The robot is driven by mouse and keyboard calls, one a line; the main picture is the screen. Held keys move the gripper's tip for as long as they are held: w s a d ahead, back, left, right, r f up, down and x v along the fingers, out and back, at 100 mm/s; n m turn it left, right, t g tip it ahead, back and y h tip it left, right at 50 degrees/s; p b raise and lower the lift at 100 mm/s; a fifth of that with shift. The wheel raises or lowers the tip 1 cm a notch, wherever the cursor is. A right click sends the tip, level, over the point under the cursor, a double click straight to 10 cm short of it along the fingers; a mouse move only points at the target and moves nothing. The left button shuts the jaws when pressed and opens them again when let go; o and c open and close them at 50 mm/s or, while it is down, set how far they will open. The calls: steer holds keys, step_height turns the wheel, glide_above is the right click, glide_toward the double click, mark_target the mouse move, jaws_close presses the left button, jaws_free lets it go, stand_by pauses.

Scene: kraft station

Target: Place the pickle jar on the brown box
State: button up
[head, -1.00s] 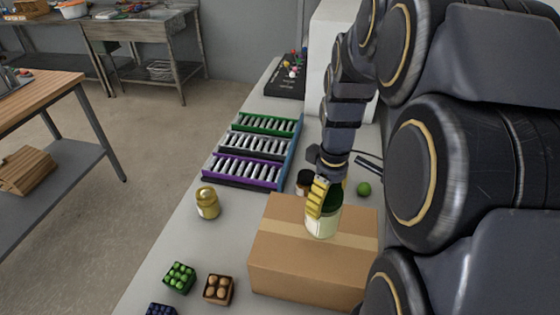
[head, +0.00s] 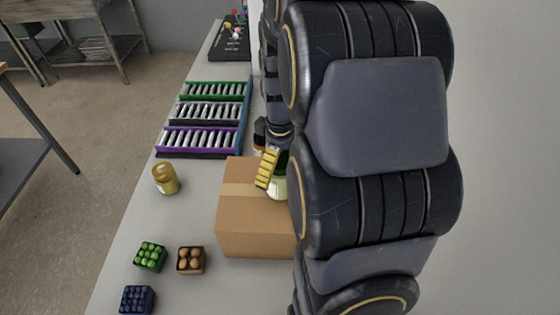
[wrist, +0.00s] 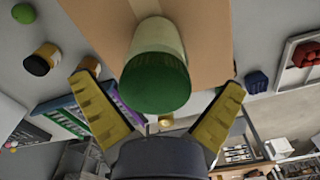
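The pickle jar (head: 280,187) has a dark green lid and a pale label. It stands on top of the brown box (head: 255,229), partly hidden behind my arm. In the wrist view the jar (wrist: 155,62) shows lid-end toward me, with its base against the box (wrist: 205,40). My gripper (wrist: 161,82) has its two yellow fingers spread wide, one on each side of the jar, with visible gaps to it. In the head view one yellow finger of my gripper (head: 267,168) shows beside the jar.
A yellow-lidded jar (head: 165,179) stands left of the box. Crates of green (head: 150,256), brown (head: 191,260) and dark blue (head: 137,299) items sit front left. Roller racks (head: 203,115) lie behind.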

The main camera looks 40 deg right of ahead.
step_height(320, 180, up, 12)
steer(key=s+a+f+m+g, duration=0.1)
steer(key=s+a+f, duration=0.1)
steer(key=s+a, duration=0.5)
steer(key=s+a+f+m, duration=0.2)
steer(key=s+a, duration=0.6)
steer(key=a, duration=0.3)
steer(key=shift+a+m+g, duration=0.2)
steer(key=shift+m+g, duration=0.1)
steer(key=shift+g, duration=0.1)
steer(key=shift+s, duration=0.1)
